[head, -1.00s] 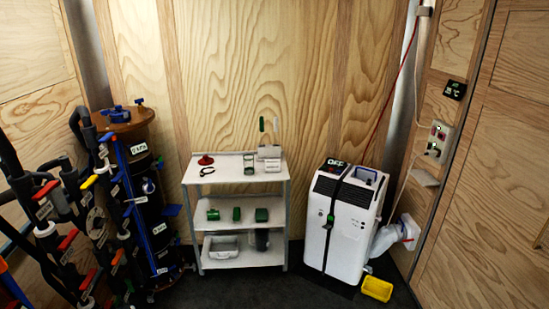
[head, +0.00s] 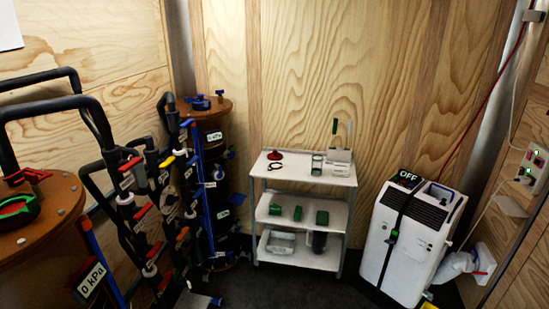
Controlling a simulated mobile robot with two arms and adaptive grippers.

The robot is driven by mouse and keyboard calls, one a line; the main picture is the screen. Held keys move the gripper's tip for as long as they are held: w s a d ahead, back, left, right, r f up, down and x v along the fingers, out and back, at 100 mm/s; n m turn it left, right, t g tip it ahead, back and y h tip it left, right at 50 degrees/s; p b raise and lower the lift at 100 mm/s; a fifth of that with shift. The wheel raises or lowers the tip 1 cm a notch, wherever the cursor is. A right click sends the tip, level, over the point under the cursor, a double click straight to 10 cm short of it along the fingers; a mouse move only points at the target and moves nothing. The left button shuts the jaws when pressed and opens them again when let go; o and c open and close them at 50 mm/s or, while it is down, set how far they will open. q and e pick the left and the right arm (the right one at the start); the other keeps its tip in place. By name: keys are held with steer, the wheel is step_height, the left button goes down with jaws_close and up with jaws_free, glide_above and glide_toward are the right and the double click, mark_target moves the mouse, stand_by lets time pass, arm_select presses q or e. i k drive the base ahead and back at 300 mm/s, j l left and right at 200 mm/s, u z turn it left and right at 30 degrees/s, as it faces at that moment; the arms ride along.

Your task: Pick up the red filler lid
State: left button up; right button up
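A red part (head: 29,175) lies on the brown round top of the near filter tank (head: 60,215) at the far left. It looks like a lid or clamp handle, too small to tell. A second red, round, knobbed piece (head: 275,155) sits on the top shelf of the white cart (head: 335,177), at its left end. I cannot tell for certain which of the two is the filler lid. Neither of my grippers shows in the head view.
A red and green item (head: 18,208) lies on the near tank. Black pipes with coloured valve handles (head: 130,185) stand between this tank and the far tank (head: 213,180) with blue fittings. A white portable unit (head: 410,240) stands right of the cart. Dark floor (head: 330,290) shows in front.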

mark_target(274, 156)
steer(key=u, duration=1.55)
steer(key=i+l+z, duration=0.5)
steer(key=i+l, duration=1.3)
